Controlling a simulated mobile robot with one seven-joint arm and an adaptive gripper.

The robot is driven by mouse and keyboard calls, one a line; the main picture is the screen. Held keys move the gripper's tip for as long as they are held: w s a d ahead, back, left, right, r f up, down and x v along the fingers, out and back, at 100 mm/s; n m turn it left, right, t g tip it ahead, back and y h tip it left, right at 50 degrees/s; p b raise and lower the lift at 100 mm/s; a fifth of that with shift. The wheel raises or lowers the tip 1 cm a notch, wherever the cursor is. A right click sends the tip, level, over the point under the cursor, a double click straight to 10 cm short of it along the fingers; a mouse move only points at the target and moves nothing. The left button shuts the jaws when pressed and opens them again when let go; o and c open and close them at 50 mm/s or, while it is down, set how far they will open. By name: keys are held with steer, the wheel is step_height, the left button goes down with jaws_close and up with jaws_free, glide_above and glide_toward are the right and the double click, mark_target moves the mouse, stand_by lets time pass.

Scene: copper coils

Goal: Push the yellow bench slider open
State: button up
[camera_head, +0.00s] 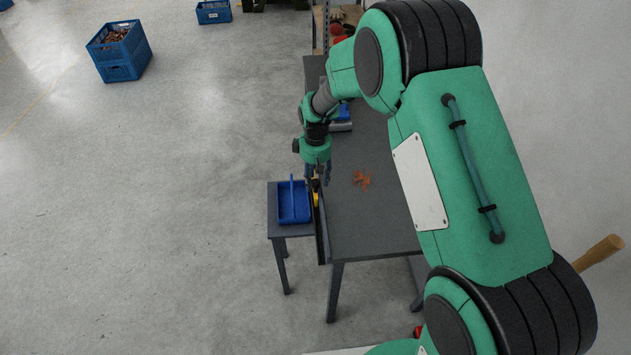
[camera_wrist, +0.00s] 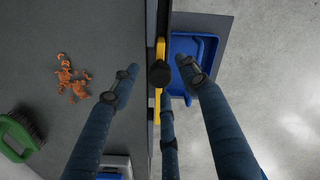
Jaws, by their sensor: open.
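The yellow slider (camera_wrist: 159,108) lies along the edge of the grey bench (camera_wrist: 120,20), with a black knob (camera_wrist: 160,73) on it. In the head view the yellow slider (camera_head: 316,198) shows as a small patch below my gripper (camera_head: 319,172). In the wrist view my gripper (camera_wrist: 157,65) is open, with blue fingers spread on either side of the knob and a third finger below it. I cannot tell whether any finger touches the knob. Part of the slider is hidden behind the knob and fingers.
A blue tray (camera_head: 281,206) sits on a low side table (camera_head: 272,229) beside the bench edge. Orange copper coils (camera_head: 361,180) lie on the bench. A green brush (camera_wrist: 20,135) is at the bench's left in the wrist view. Blue crates (camera_head: 122,70) stand on the open floor.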

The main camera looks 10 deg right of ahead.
steer(key=shift+f, duration=0.5)
steer(key=shift+c, duration=0.6)
jaws_close()
steer(key=shift+s, duration=0.1)
steer(key=s+p, duration=0.2)
steer(key=s, duration=1.7)
steer(key=shift+p, duration=0.4)
steer(key=shift+s, duration=0.15)
